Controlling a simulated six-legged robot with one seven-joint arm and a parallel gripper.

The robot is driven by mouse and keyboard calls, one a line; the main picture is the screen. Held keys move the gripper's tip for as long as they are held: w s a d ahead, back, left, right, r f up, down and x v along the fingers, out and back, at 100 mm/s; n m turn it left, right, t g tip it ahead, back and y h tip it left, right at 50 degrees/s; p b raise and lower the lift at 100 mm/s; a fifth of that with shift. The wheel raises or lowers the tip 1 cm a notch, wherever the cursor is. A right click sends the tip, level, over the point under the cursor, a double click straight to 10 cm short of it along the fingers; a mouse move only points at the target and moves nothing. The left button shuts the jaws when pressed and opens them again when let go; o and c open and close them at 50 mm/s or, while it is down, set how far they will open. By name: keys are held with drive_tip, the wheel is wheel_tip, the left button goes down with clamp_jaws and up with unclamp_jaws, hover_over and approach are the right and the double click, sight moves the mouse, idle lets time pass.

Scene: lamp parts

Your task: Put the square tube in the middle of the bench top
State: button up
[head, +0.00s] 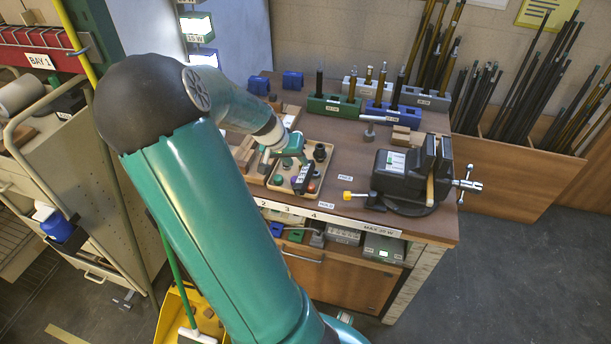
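The brown bench top (348,158) fills the centre of the head view. My gripper (290,175) is at the end of my teal arm, low over a tan tray (283,188) near the bench's front edge. A dark block-like piece (303,178) shows right at the gripper; I cannot tell whether it is a finger, a held part or something in the tray. The fingertips are too small and partly hidden to read. I cannot single out the square tube; several upright tubes (351,85) stand in blocks at the back of the bench.
A black vise (408,175) stands on the bench's right front. Green (334,106), blue (392,112) and grey blocks hold tubes at the back. A yellow-handled tool (360,196) lies left of the vise. Long dark rods (540,90) lean at the right. The bench between tray and vise is mostly clear.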

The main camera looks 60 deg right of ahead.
sight(304, 170)
drive_tip(key=x, duration=0.7)
drive_tip(key=shift+d+f, duration=0.1)
drive_tip(key=shift+f, duration=0.25)
idle(0.5)
clamp_jaws()
drive_tip(key=shift+r, duration=0.1)
